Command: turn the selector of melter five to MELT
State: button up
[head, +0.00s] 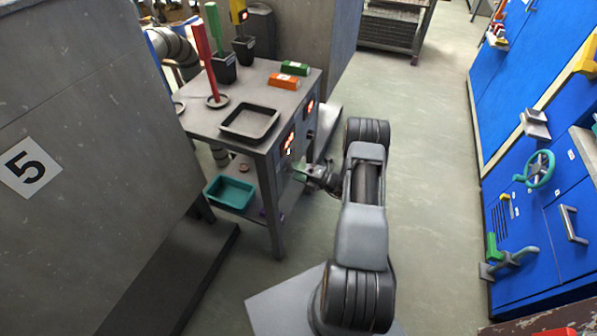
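A grey cabinet (90,110) fills the left, with a white sign reading 5 (28,167). Next to it stands a grey metal table (262,92). Its right-hand side carries a panel with a lit red display (288,144) and a second lit display (310,107) farther back. My gripper (302,172) is at this panel, just below and right of the nearer display. The fingers are small and dark here, so I cannot tell whether they are open or touch anything. I cannot make out the selector or its setting; the gripper may cover it.
On the table are a black tray (235,135), a red upright tool (203,56), an orange box (283,82) and a green box (295,68). A teal bin (229,192) sits on the lower shelf. Blue cabinets (535,105) line the right; the floor (430,160) between is clear.

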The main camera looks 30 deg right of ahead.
jog(key=shift+o, duration=0.3)
jog(key=shift+d, duration=0.1)
jog(key=r+v, duration=0.1)
jog(key=v, duration=1.2)
jog(key=shift+s+f+p, duration=0.35)
jog(key=shift+f, duration=0.15)
jog(key=shift+d, duration=0.15)
